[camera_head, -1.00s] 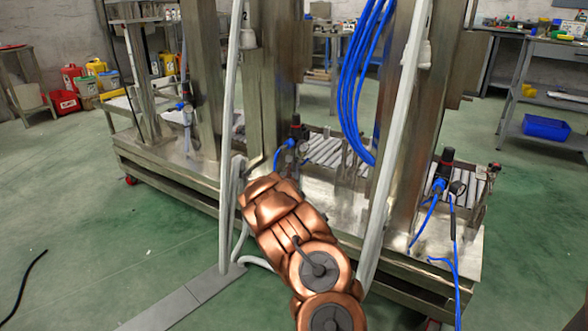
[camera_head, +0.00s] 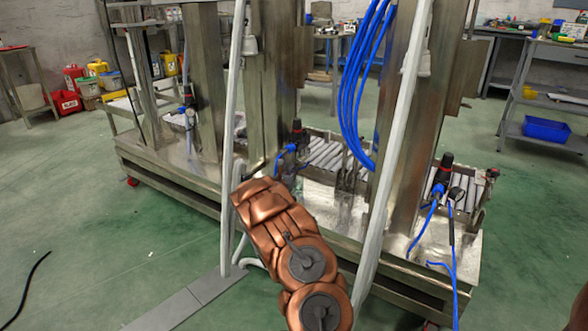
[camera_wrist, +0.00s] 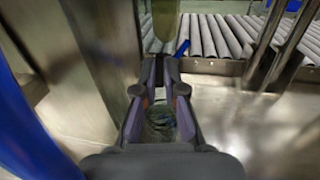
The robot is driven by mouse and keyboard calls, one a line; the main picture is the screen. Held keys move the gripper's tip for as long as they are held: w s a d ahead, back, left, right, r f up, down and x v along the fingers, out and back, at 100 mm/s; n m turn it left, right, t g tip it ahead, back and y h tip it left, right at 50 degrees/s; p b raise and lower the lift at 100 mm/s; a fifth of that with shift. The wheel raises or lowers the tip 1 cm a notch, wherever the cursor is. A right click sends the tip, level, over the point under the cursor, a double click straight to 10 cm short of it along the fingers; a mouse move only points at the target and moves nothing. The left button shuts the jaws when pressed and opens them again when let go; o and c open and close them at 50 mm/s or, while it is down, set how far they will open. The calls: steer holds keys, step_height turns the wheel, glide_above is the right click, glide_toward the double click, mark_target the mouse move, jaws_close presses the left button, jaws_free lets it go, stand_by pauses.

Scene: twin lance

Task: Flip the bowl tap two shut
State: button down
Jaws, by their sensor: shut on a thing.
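My gripper (camera_wrist: 161,68) points forward in the wrist view, its dark fingers close together at the tips. A small blue piece (camera_wrist: 183,47), which looks like the lever of bowl tap two, sticks out just right of the fingertips. My gripper is shut on the tap, whose body is mostly hidden by the fingers. A round, dark, glassy shape (camera_wrist: 160,115) shows lower down between the fingers; I cannot tell what it is. In the head view my copper arm hides the gripper and the tap.
A steel post (camera_wrist: 95,70) rises close on the left in the wrist view, with a blue hose (camera_wrist: 25,130) nearer. Grey rollers (camera_wrist: 225,38) lie ahead. In the head view, white pipes (camera_head: 398,130) and hanging blue hoses (camera_head: 352,90) flank the arm.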

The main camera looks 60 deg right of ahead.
steer(key=m+g+p, duration=0.1)
steer(key=w+g+p, duration=0.1)
steer(key=g+p, duration=0.1)
steer(key=shift+a+r+m, duration=0.1)
steer(key=shift+r+m, duration=0.15)
steer(key=shift+m, duration=0.15)
steer(key=shift+f, duration=0.15)
steer(key=c, duration=1.3)
jaws_free()
steer(key=shift+s+f, duration=0.1)
steer(key=shift+o, duration=0.2)
steer(key=shift+a, duration=0.15)
steer(key=a, duration=1.1)
steer(key=shift+s+a, duration=0.15)
steer(key=shift+a, duration=0.2)
